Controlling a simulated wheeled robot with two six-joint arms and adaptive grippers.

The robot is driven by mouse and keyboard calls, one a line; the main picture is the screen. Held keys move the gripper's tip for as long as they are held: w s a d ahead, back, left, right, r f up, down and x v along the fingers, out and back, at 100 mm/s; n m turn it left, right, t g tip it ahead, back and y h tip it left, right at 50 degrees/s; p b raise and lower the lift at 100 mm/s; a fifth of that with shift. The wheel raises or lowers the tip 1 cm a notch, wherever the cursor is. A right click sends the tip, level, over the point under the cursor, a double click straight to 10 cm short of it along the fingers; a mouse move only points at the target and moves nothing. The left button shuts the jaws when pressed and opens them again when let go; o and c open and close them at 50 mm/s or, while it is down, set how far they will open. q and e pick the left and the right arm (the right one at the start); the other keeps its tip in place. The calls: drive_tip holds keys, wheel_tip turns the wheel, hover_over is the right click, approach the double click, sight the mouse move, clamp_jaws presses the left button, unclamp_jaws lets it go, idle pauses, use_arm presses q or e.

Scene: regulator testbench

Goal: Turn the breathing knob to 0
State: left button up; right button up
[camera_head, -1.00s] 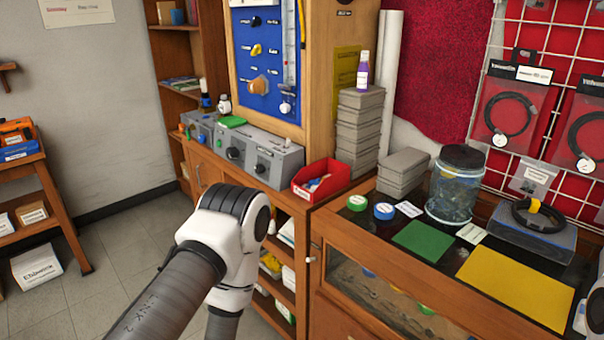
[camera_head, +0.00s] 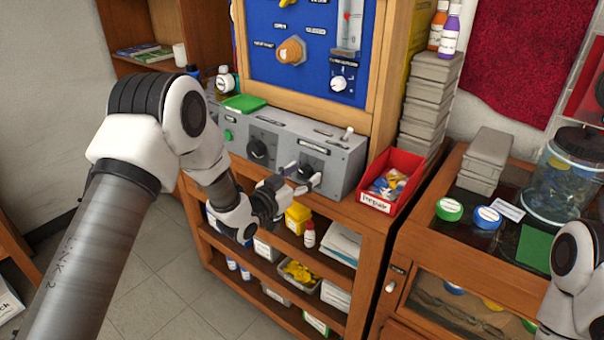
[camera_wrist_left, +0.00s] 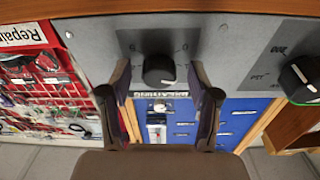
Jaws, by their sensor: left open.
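The grey control box (camera_head: 282,125) stands on the wooden shelf unit. Its right-hand black knob (camera_head: 312,176) is partly hidden by my left gripper (camera_head: 297,180) in the head view. In the left wrist view, which is upside down, this black knob (camera_wrist_left: 158,70) has a label beside it that seems to read "BREATHING". My left gripper (camera_wrist_left: 160,80) is open, with one finger on each side of the knob and a visible gap on both sides. I cannot tell the knob's exact setting. My right gripper is out of view.
A second black knob (camera_head: 258,149) is on the same box, to the left. A red bin (camera_head: 392,182) stands right of the box. A blue panel (camera_head: 305,50) rises behind it. Shelves with bottles and boxes (camera_head: 300,270) lie below. My right arm shows at the right edge.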

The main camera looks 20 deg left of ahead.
use_arm(q)
drive_tip(key=shift+d+r, duration=0.1)
drive_tip(key=shift+d, duration=0.1)
drive_tip(key=shift+a, duration=0.15)
drive_tip(key=shift+c, duration=0.4)
drive_tip(key=shift+w, duration=0.1)
drive_tip(key=c, duration=1.1)
drive_tip(key=shift+n, duration=0.4)
drive_tip(key=n+y, duration=0.1)
drive_tip(key=n, duration=0.3)
drive_tip(key=shift+t, duration=0.3)
drive_tip(key=n+y, duration=0.1)
drive_tip(key=n, duration=0.5)
drive_tip(key=shift+r+n+y, duration=0.15)
drive_tip(key=shift+n+y, duration=0.15)
drive_tip(key=shift+y, duration=0.1)
drive_tip(key=shift+p, duration=0.3)
